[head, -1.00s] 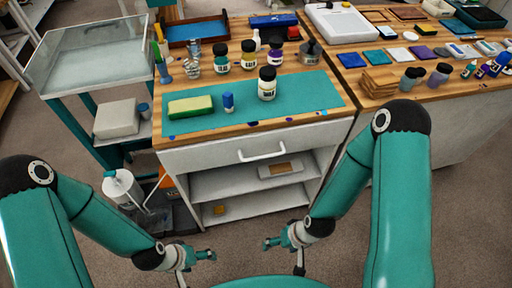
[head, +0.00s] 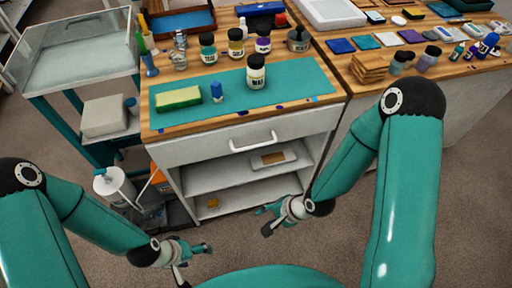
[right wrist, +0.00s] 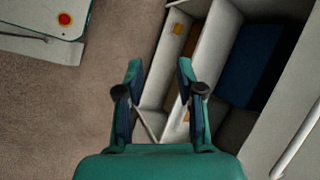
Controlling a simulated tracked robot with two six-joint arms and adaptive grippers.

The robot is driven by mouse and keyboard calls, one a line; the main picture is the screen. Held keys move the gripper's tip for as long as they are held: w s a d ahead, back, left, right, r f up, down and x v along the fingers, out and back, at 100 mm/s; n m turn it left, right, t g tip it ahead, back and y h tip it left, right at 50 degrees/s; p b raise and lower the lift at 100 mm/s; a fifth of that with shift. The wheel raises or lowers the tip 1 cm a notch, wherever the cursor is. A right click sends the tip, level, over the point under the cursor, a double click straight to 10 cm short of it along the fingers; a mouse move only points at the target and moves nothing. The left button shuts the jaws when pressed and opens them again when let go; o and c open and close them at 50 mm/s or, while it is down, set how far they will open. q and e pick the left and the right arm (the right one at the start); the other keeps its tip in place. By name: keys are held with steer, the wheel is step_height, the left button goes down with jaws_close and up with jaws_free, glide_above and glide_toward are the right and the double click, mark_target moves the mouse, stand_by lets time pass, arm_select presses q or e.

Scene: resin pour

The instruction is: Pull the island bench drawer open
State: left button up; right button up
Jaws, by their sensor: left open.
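The island bench drawer (head: 220,147) has a pale front just below the wooden top and looks shut. Its light bar handle (head: 253,141) is clear of both grippers; a pale bar at the lower right of the right wrist view (right wrist: 297,142) looks like this handle. My right gripper (head: 263,221) is below the handle, in front of the lower shelves. It is open and empty, its two fingers apart in the right wrist view (right wrist: 160,70). My left gripper (head: 195,264) is open and empty, low and left of the right one.
Open shelves (head: 235,182) lie under the drawer. A cart (head: 75,60) stands left, with a white bottle (head: 115,187) near the bench.

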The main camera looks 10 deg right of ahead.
steer(key=w+d+r+m+t+b, duration=0.2)
steer(key=w+m+t+b, duration=0.1)
steer(key=w+b, duration=0.3)
steer(key=n+t+y+b, duration=0.1)
steer(key=t+b, duration=0.7)
steer(key=b, duration=1.5)
glide_toward(256, 146)
arm_select(q)
step_height(256, 146, down, 27)
steer(key=p, duration=0.4)
arm_select(e)
steer(key=shift+f+x, duration=0.15)
steer(key=shift+x, duration=2.45)
steer(key=shift+f+x, duration=0.1)
steer(key=shift+x, duration=2.5)
steer(key=shift+d, duration=0.15)
steer(key=shift+s, duration=0.1)
jaws_close()
